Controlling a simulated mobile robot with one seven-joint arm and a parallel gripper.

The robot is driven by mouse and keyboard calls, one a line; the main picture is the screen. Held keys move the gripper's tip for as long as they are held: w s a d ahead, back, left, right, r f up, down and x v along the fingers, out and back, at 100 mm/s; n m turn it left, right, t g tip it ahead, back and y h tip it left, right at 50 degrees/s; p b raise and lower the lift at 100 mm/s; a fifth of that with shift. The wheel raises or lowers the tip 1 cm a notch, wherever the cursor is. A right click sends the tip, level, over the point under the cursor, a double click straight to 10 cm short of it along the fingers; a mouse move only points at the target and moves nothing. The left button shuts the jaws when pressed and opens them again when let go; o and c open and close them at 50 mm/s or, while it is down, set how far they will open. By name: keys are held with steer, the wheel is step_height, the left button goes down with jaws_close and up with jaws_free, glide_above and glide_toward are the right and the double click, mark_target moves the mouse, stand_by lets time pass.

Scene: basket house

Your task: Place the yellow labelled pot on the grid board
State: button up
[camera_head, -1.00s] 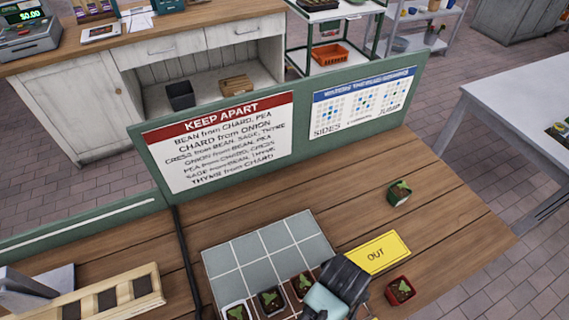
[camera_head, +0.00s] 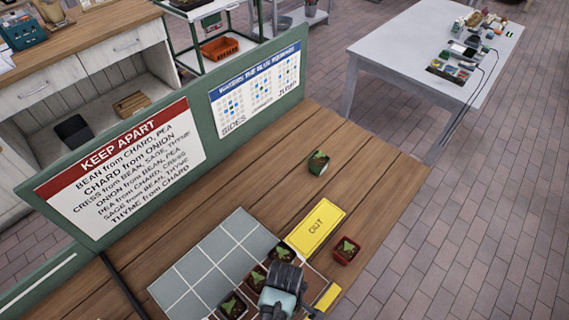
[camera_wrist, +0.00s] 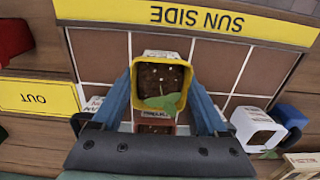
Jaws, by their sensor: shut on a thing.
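The yellow pot (camera_wrist: 162,105), with dark soil and a green seedling, is between the two fingers of my gripper (camera_wrist: 165,100) in the wrist view. The gripper is shut on it. In the head view my gripper (camera_head: 282,290) is over the near right part of the grid board (camera_head: 205,262) and hides the yellow pot. I cannot tell whether the yellow pot touches the board.
A yellow OUT card (camera_head: 316,228) lies beside the board. A red pot (camera_head: 346,252) and a green pot (camera_head: 318,164) stand on the wooden table. A yellow SUN SIDE strip (camera_wrist: 190,20) borders the board. A white pot (camera_wrist: 257,130) is close to the right finger.

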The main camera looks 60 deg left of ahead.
steer(key=shift+f, duration=0.15)
steer(key=o, duration=1.6)
steer(key=shift+c, duration=0.2)
step_height(320, 180, up, 12)
